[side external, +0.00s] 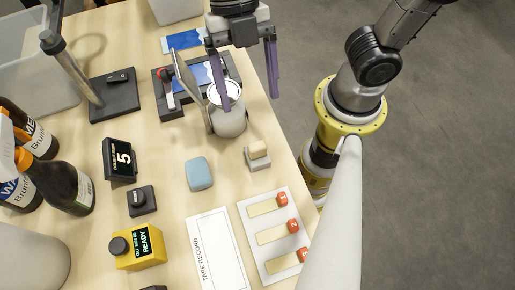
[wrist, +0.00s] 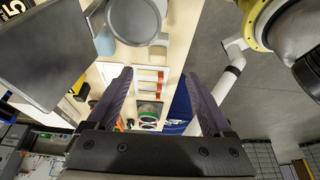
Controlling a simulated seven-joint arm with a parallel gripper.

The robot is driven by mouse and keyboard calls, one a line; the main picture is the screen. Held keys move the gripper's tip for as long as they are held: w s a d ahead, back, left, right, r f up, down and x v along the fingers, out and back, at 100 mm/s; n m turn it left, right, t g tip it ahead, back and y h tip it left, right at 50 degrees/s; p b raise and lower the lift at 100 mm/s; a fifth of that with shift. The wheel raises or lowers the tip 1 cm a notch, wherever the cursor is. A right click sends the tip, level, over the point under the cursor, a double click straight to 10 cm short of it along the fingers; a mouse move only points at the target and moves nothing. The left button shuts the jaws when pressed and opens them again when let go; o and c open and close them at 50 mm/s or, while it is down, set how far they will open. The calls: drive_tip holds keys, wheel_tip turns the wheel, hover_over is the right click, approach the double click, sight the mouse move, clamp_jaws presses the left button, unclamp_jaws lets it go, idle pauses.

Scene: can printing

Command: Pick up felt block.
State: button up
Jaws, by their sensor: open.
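A small cream block (side external: 258,148) sits on a grey base near the table's right edge in the side view; it looks like the felt block, though a rounded blue-grey block (side external: 199,173) lies to its left. My gripper (side external: 250,102) is open and empty, with its two purple fingers pointing down. It is above and behind the cream block, apart from it. The left finger overlaps the white-rimmed can (side external: 228,122) in the picture. In the wrist view, the open fingers of my gripper (wrist: 158,74) have nothing between them that I can see held.
A fixture (side external: 168,108) with a red-tipped lever and an upright grey plate (side external: 189,80) stand by the can. A white tray (side external: 248,208) with numbered orange blocks and a tape record sheet (side external: 213,245) lie in front. Bottles (side external: 70,185) stand left.

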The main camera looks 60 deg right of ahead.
sight(257, 151)
drive_tip(key=x, duration=0.7)
drive_tip(key=shift+x, duration=3)
drive_tip(key=shift+a, duration=0.2)
drive_tip(key=shift+r, duration=0.1)
clamp_jaws()
